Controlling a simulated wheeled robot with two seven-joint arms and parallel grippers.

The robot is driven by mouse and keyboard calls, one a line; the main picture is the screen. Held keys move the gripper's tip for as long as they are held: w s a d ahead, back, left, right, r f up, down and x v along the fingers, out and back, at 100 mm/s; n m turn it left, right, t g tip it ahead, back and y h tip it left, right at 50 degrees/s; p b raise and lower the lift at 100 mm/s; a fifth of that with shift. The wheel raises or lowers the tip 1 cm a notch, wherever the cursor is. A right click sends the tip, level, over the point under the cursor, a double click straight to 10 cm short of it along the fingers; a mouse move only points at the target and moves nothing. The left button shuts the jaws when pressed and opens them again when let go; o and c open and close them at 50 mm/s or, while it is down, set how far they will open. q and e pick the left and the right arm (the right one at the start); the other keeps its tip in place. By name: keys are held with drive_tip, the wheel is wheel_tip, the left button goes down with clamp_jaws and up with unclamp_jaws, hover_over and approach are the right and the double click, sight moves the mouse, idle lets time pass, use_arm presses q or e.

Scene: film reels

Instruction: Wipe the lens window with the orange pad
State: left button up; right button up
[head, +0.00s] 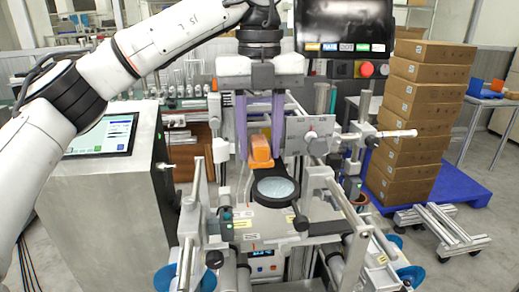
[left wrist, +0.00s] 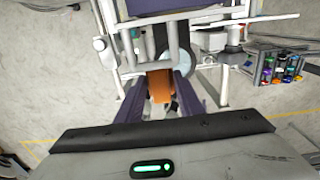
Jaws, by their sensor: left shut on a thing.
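My left gripper (head: 260,157) points straight down in the head view, with two purple fingers. It is shut on the orange pad (head: 261,147), which sits between the fingers. The left wrist view also shows the orange pad (left wrist: 160,84) between the fingers. The lens window (head: 277,190) is a round, pale glass disc in a black ring, on the machine's grey plate (head: 255,226). The pad is just behind and slightly left of the lens window in the head view; I cannot tell if they touch. My right gripper is not in view.
Metal rails and brackets (head: 348,215) flank the lens plate. A grey block with a knob (head: 311,137) stands close right of the gripper. A cabinet with a screen (head: 103,136) is at left. Stacked cardboard boxes (head: 415,120) stand on a blue pallet (head: 462,185) at right.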

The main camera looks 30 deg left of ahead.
use_arm(q)
drive_tip(key=shift+r, duration=1.55)
drive_tip(key=shift+f, duration=0.15)
